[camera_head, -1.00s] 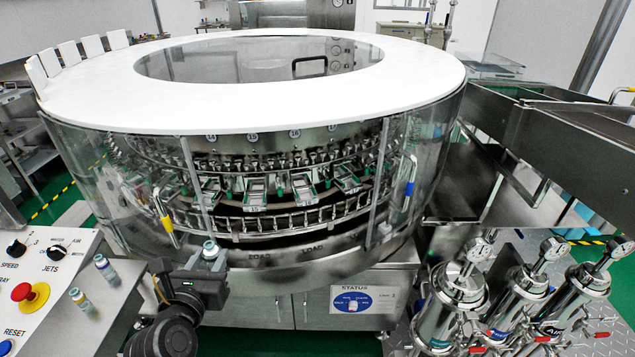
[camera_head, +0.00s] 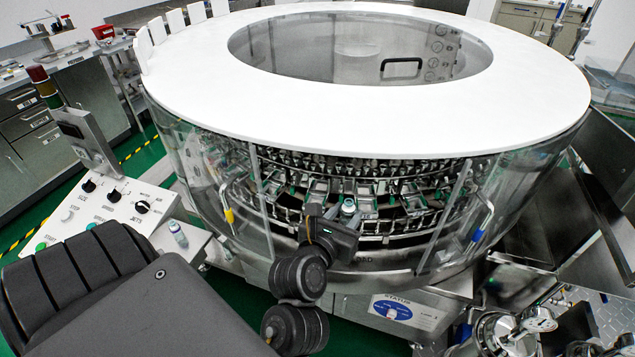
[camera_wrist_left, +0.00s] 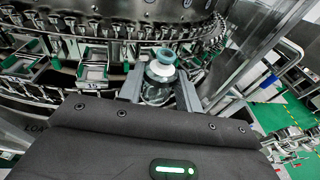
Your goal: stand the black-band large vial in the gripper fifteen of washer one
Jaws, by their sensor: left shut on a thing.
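My left gripper (camera_head: 338,216) is at the front opening of washer one (camera_head: 250,95), shut on a large vial (camera_head: 349,206). In the left wrist view the clear vial (camera_wrist_left: 158,90) stands roughly upright between the two fingers, with a blue-green top. I cannot make out a black band. Just beyond it is the washer's ring of metal grippers (camera_head: 400,190), with steel and green parts; these also show in the wrist view (camera_wrist_left: 95,72). The vial looks apart from them. I cannot read which is number fifteen. My right gripper is not in view.
Another vial (camera_head: 178,234) stands on the side ledge by the control panel (camera_head: 100,205). Metal filter housings (camera_head: 495,335) stand at lower right.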

